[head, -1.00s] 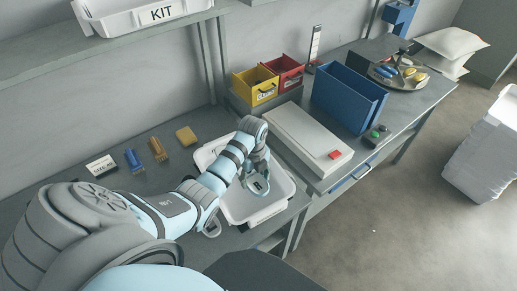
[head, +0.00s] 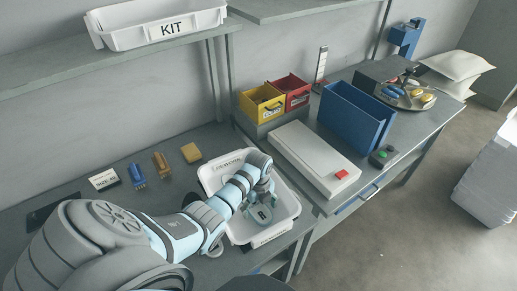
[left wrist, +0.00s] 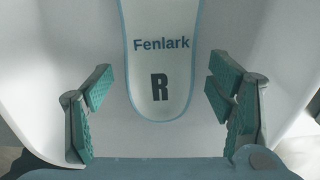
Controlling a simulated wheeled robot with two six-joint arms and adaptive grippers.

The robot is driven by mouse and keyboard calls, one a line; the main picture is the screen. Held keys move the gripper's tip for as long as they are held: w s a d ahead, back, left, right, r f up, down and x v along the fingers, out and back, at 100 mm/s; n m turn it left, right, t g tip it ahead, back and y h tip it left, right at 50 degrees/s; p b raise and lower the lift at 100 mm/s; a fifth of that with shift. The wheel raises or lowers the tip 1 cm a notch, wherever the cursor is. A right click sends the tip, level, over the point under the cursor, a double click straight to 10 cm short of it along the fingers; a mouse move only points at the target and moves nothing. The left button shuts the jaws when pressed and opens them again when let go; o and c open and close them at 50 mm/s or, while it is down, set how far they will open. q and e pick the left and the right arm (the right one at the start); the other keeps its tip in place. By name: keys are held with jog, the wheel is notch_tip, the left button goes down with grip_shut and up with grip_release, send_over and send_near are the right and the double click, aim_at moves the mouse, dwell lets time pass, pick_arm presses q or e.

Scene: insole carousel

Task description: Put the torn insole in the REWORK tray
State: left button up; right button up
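A pale insole (head: 263,215) lies in the white REWORK tray (head: 291,211). In the left wrist view its rounded end (left wrist: 160,60) shows blue edging, the word Fenlark and a black R. No tear shows in the visible part. My left gripper (head: 262,197) is low inside the tray, over the insole. In the left wrist view my left gripper (left wrist: 163,110) has its green-padded fingers spread wide, one on each side of the insole and clear of it. The arm hides part of the tray and the insole. My right gripper is not in view.
A white slab with a red button (head: 310,158) stands right of the tray. Yellow (head: 262,104) and red (head: 293,92) bins, a blue bin (head: 352,115) and a round plate (head: 425,103) with items stand beyond. A KIT tray (head: 205,23) sits on the shelf.

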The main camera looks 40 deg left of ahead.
pick_arm(q)
jog(key=shift+r, duration=0.1)
jog(key=shift+r, duration=0.3)
notch_tip(320, 180, up, 12)
jog(key=p, duration=0.2)
jog(key=shift+f, duration=0.2)
